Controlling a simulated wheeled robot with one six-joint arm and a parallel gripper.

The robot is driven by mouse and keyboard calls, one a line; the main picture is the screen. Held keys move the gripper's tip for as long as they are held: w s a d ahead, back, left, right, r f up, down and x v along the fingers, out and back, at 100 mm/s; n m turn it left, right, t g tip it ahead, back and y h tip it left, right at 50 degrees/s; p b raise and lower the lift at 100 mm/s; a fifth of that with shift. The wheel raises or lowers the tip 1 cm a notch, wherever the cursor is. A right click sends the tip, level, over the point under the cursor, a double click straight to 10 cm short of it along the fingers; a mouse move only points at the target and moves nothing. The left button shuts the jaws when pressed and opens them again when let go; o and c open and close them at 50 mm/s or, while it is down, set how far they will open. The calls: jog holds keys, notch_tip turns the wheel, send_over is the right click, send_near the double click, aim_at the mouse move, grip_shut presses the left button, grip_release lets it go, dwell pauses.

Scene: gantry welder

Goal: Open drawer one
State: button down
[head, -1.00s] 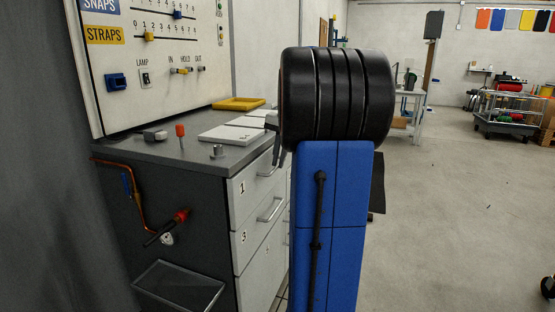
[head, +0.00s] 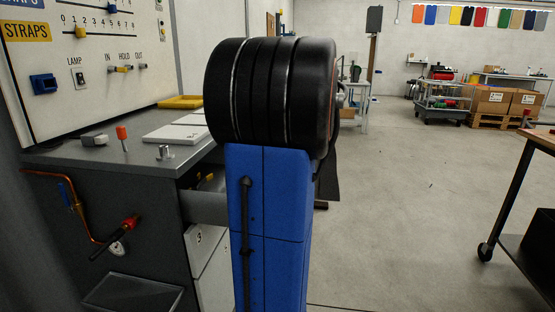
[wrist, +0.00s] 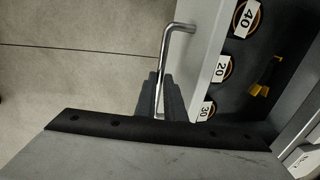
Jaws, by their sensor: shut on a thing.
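Drawer one stands pulled out from the grey cabinet (head: 95,205). In the head view its side wall (head: 203,207) and part of its open inside show, while its front is hidden behind my blue column and black arm part. In the wrist view my gripper (wrist: 160,95) is shut on the drawer's metal bar handle (wrist: 172,48). The light drawer front (wrist: 205,50) is beside the fingers on the right. Inside the drawer lie round discs marked 40 (wrist: 247,16), 20 (wrist: 236,68) and 30 (wrist: 206,109), and a yellow-and-black item (wrist: 265,78).
Drawer three (head: 200,238) sits shut below. On the cabinet top are a red-topped peg (head: 122,138), a metal knob (head: 165,152), white plates (head: 177,133) and a yellow tray (head: 182,102). A table (head: 540,140) stands at the right. The floor (head: 400,220) between is clear.

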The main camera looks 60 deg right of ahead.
jog(key=s+d, duration=0.4)
jog(key=s, duration=0.6)
jog(key=shift+d, duration=0.1)
jog(key=c, duration=1.8)
grip_release()
jog(key=shift+c, duration=0.2)
notch_tip(320, 180, up, 17)
jog(key=s+d, duration=0.1)
jog(key=s, duration=0.2)
jog(key=shift+w+d, duration=0.1)
